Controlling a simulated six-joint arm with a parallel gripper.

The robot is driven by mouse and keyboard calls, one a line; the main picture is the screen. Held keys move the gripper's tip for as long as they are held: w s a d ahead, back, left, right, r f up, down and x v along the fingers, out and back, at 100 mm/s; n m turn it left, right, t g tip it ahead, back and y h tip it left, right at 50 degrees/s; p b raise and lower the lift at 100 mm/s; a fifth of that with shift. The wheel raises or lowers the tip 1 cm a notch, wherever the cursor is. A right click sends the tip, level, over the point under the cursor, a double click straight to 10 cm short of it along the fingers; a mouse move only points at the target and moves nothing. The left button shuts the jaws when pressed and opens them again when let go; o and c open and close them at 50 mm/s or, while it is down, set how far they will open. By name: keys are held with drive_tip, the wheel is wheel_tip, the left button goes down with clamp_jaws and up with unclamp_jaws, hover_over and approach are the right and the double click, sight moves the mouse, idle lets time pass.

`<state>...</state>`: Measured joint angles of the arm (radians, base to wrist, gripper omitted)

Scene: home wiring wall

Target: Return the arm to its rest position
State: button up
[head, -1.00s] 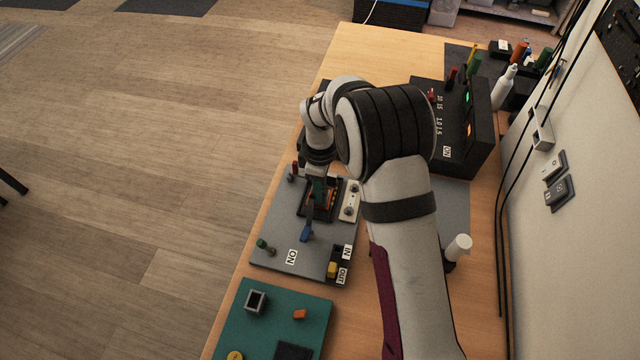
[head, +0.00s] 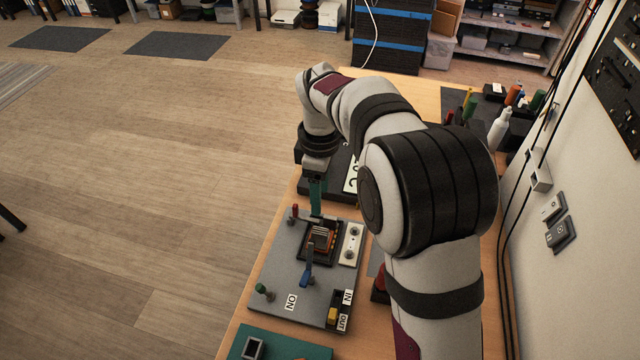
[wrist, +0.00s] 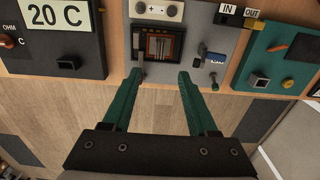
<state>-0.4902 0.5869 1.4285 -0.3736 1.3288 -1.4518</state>
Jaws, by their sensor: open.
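My gripper (head: 316,196) shows in the head view above the far left edge of the grey board (head: 274,283), raised off it. In the wrist view my gripper (wrist: 160,80) has two green fingers spread apart with nothing between them. The grey board (wrist: 209,74) lies beyond the fingertips there. It carries a dark socket block with orange-brown slots (head: 320,240), a blue lever (head: 306,278) and a yellow block (head: 333,314). My arm bends over the right side of the bench and hides part of it.
A teal board (head: 290,345) lies nearer on the bench. A black device with a white display (head: 351,176) stands behind my gripper. A white bottle (head: 498,130) and pens stand at the back right by the wall. Open floor lies left of the bench.

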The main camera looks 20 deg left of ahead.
wheel_tip(320, 180, up, 2)
drive_tip(key=shift+r, duration=0.1)
idle(0.4)
drive_tip(key=s+d+r+m+y, duration=0.1)
drive_tip(key=s+d+r+m, duration=0.2)
drive_tip(key=s+d+m, duration=0.4)
drive_tip(key=s+d+r+m, duration=0.3)
drive_tip(key=s+d+m, duration=0.4)
drive_tip(key=s+d, duration=0.1)
drive_tip(key=s+d+f+m, duration=0.1)
drive_tip(key=s+f+m, duration=0.1)
drive_tip(key=s+m, duration=0.2)
drive_tip(key=s+d+f+m, duration=0.2)
drive_tip(key=s+m, duration=0.3)
drive_tip(key=s, duration=0.3)
drive_tip(key=shift+s+m+y, duration=0.25)
drive_tip(key=shift+m+y, duration=0.05)
drive_tip(key=shift+y, duration=0.1)
